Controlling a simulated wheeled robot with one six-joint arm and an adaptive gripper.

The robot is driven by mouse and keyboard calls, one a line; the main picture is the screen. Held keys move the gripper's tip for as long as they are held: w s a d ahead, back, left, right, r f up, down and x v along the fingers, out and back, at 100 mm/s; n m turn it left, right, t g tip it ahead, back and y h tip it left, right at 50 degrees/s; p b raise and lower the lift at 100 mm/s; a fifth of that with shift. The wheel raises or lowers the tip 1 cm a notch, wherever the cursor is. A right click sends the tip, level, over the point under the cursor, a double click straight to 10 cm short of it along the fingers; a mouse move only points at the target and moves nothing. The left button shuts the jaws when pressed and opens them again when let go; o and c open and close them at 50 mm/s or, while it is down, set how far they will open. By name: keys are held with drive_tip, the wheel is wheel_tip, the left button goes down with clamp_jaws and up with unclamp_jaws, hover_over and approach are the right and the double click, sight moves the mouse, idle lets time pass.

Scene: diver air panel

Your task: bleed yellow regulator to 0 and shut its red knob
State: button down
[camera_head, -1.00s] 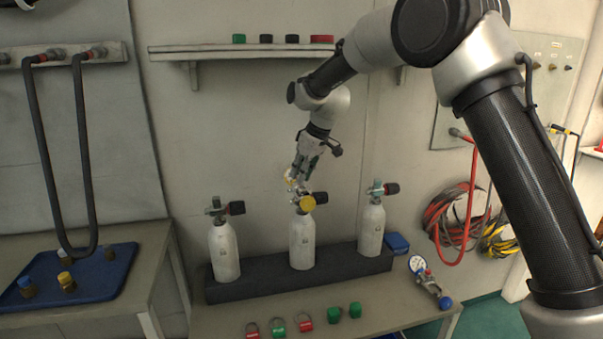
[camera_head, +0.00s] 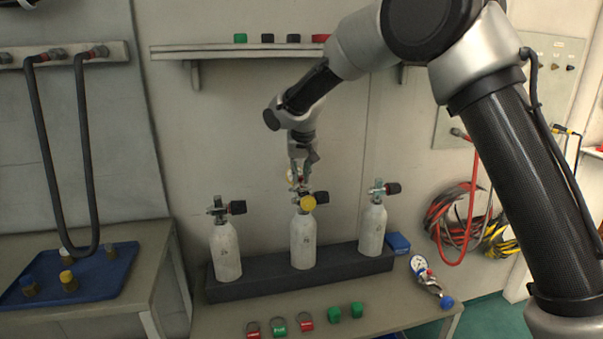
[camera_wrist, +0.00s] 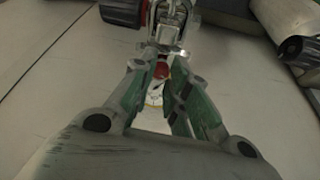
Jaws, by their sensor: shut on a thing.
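The yellow regulator (camera_head: 308,202) is on the valve of the middle white cylinder (camera_head: 303,242). Its white gauge (camera_head: 292,177) shows partly behind my gripper (camera_head: 300,180), which points down just above the valve. In the wrist view my gripper (camera_wrist: 161,62) has its green-sided fingers closed around a small red knob (camera_wrist: 161,71). The white gauge face (camera_wrist: 154,97) lies just below that knob in the picture, between the fingers. The gauge reading is too small and too covered to tell. The cylinder's own dark valve knob (camera_head: 321,197) sticks out to the right.
Two similar cylinders (camera_head: 225,250) (camera_head: 372,232) stand left and right in the dark rack (camera_head: 340,265). A loose gauge regulator (camera_head: 420,268) lies at the bench's right. Several red and green rings and caps lie along the front. A shelf (camera_head: 220,50) hangs above.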

drive_tip(key=m, duration=0.2)
drive_tip(key=m+h, duration=0.2)
drive_tip(key=m, duration=0.1)
drive_tip(key=shift+a+m, duration=0.3)
drive_tip(key=m+h, duration=0.1)
drive_tip(key=m, duration=0.1)
drive_tip(key=m+g, duration=0.1)
drive_tip(key=m, duration=0.1)
drive_tip(key=shift+w+a+m+h, duration=0.1)
drive_tip(key=shift+m+h, duration=0.3)
drive_tip(key=shift+m, duration=0.3)
drive_tip(key=c, duration=1.3)
unclamp_jaws()
drive_tip(key=shift+c, duration=0.2)
drive_tip(key=shift+r, duration=0.1)
drive_tip(key=s+a+r, duration=0.4)
drive_tip(key=s+a, duration=0.5)
drive_tip(key=a, duration=0.1)
drive_tip(key=shift+s+r, duration=0.2)
drive_tip(key=shift+s, duration=0.15)
